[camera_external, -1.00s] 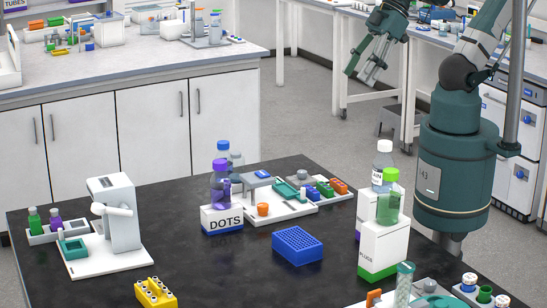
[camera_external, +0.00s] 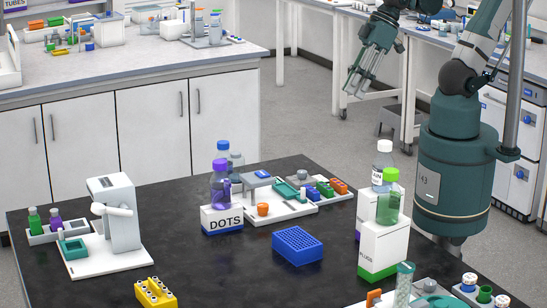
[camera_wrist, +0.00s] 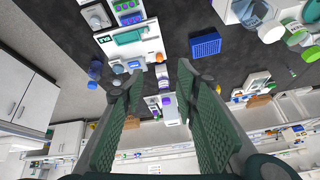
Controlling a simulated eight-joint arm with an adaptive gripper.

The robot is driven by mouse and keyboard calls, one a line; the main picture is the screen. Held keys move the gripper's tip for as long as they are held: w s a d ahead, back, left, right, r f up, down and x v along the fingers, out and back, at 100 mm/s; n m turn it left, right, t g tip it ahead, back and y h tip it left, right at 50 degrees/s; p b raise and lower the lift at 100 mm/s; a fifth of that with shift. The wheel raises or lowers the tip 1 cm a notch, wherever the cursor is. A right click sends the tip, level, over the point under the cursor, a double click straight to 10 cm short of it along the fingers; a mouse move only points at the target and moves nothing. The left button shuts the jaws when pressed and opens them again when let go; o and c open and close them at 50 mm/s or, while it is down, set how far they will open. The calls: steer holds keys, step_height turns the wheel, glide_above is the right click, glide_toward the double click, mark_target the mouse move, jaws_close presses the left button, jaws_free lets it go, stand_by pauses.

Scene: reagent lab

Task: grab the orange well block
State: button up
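A small orange block (camera_external: 339,187), which looks like the orange well block, sits at the right end of a row of coloured blocks on the black table in the external view. My gripper (camera_external: 359,82) is raised well above and behind the row, apart from everything. In the wrist view its fingers (camera_wrist: 158,72) are spread with nothing between them.
Left of the row is a white tray (camera_external: 290,209) with a teal part and an orange cup. A blue rack (camera_external: 297,246) stands in front. Open black tabletop lies around the blue rack.

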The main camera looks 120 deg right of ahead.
steer(key=d+f+m+g+b, duration=0.35)
steer(key=f+m, duration=0.35)
steer(key=f, duration=0.5)
steer(key=m+g+b, duration=0.3)
steer(key=m+b, duration=0.2)
steer(key=m, duration=0.3)
glide_above(339, 182)
steer(key=shift+t, duration=0.25)
steer(key=shift+f, duration=6.7)
steer(key=shift+f, duration=0.1)
steer(key=shift+f+b, duration=0.35)
steer(key=shift+f, duration=0.85)
steer(key=shift+f, duration=0.1)
steer(key=shift+w+f+b, duration=0.1)
steer(key=shift+f+b, duration=0.7)
steer(key=shift+f, duration=1.7)
